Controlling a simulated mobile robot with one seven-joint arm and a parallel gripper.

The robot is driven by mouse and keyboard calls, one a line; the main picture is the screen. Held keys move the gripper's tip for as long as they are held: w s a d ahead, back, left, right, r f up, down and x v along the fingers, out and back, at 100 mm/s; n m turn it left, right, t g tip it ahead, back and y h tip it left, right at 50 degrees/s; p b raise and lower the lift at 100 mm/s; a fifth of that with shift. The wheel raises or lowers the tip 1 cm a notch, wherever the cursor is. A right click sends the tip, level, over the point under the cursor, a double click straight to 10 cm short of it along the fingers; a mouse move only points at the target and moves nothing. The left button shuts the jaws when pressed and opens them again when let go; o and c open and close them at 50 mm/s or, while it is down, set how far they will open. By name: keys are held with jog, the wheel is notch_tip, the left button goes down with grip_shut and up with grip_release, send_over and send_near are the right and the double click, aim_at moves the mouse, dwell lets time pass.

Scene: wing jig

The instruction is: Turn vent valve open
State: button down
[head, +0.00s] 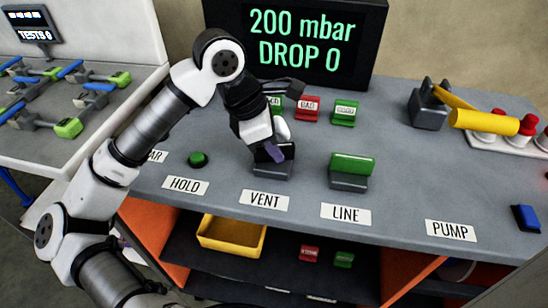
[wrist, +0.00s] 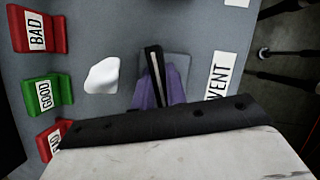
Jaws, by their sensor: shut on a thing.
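The vent valve (head: 272,172) is a grey block with a dark upright handle, behind the VENT label (head: 265,200). My gripper (head: 275,152) reaches down onto it from above, and its purple fingertips cover part of the handle. In the wrist view the purple fingers (wrist: 160,90) sit on both sides of the thin black handle (wrist: 154,65), shut on it. The grey valve base (wrist: 178,68) shows behind them, and the VENT label (wrist: 217,76) lies to the right. The handle's exact turn angle is hard to tell.
The line valve (head: 352,165), with a green handle, stands to the right. A white lump (wrist: 102,76) lies close to my gripper. Red and green tag holders (head: 308,107) stand behind. A green button (head: 198,159) is left. The display (head: 300,40) reads 200 mbar, DROP 0.

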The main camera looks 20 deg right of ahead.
jog(key=n+b, duration=0.2)
jog(key=n+t+b, duration=0.1)
jog(key=b, duration=0.1)
jog(key=shift+f+n+t+b, duration=0.3)
jog(key=shift+f+n+b, duration=0.05)
jog(key=shift+n, duration=0.05)
jog(key=n+t+b, duration=0.1)
jog(key=n+b, duration=0.2)
jog(key=b, duration=0.1)
jog(key=shift+n, duration=0.3)
jog(key=n+b, duration=0.1)
jog(key=n, duration=0.1)
jog(key=n+t+y+b, duration=0.1)
jog(key=n+b, duration=0.1)
jog(key=shift+r+t+b, duration=0.15)
jog(key=shift+t+b, duration=0.15)
jog(key=shift+r+n+t+y+b, duration=0.1)
jog(key=shift+n+t+y+b, duration=0.25)
jog(key=shift+n+b, duration=0.75)
jog(key=shift+n, duration=0.5)
jog(key=c, duration=1.4)
grip_release()
jog(key=shift+r, duration=0.1)
jog(key=shift+c, duration=0.2)
jog(key=p+v, duration=0.2)
jog(key=v, duration=1.2)
jog(key=shift+d, duration=0.15)
